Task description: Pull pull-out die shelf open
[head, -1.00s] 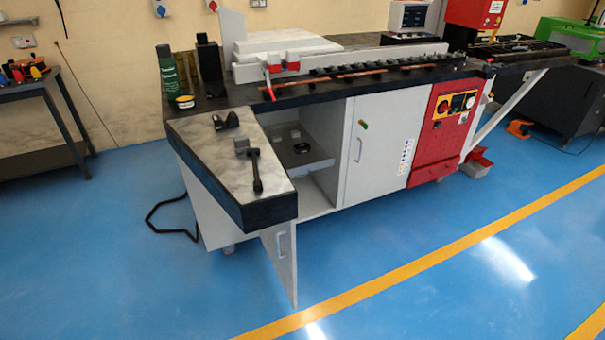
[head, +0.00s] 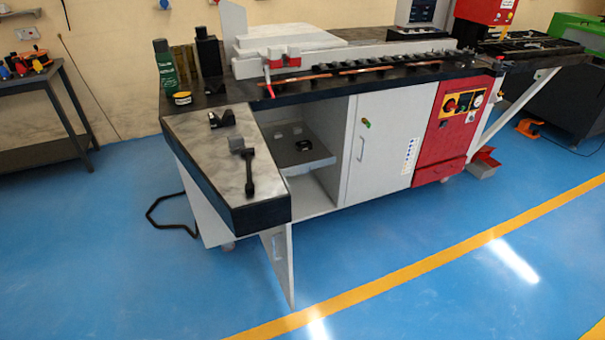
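The busbar bender cabinet (head: 377,140) stands ahead of me with its left compartment open. Inside that compartment is the grey die shelf (head: 305,158), with a dark round part and small blocks on it. The corner of the bench top hides the left part of the shelf. The compartment's open door (head: 279,262) hangs outward below the bench corner. The right cabinet door is closed. Neither of my grippers is in view.
The marble-topped bench extension (head: 215,150) juts toward me, carrying a black tool and small blocks. A green can (head: 165,66) stands behind it. A side table (head: 40,155) is at the far left. Blue floor in front is clear, crossed by a yellow line.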

